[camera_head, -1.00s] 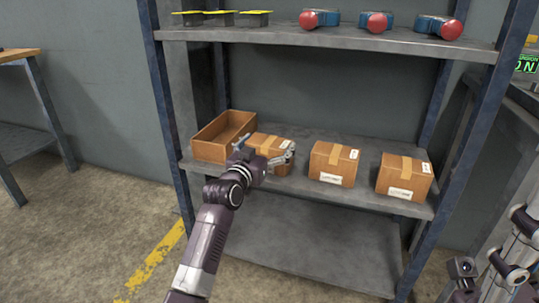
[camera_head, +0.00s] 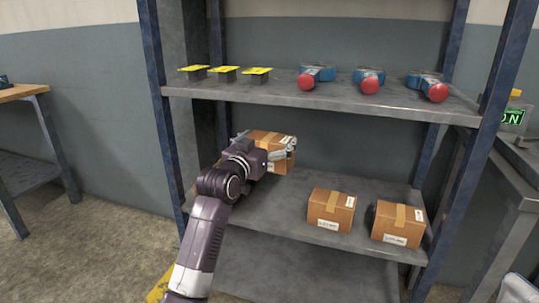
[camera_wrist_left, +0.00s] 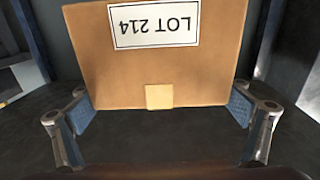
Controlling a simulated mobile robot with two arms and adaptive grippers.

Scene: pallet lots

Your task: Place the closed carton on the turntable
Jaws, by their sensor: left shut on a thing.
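My left gripper (camera_head: 266,146) is shut on a closed carton (camera_head: 272,139), a brown box with a tan tape strip. The gripper holds it above the lower shelf board, below the upper one. In the left wrist view the carton (camera_wrist_left: 200,75) sits between the two finger pads (camera_wrist_left: 160,112) and shows a white label reading LOT 214, upside down. No turntable is in view. My right gripper is not clearly in view.
Two more closed cartons, one in the middle (camera_head: 331,208) and one at the right (camera_head: 398,222), stand on the lower shelf (camera_head: 290,215). Yellow-topped items (camera_head: 225,71) and blue-and-red items (camera_head: 369,80) stand on the upper shelf (camera_head: 330,97). A wooden-topped table (camera_head: 22,92) stands at the left.

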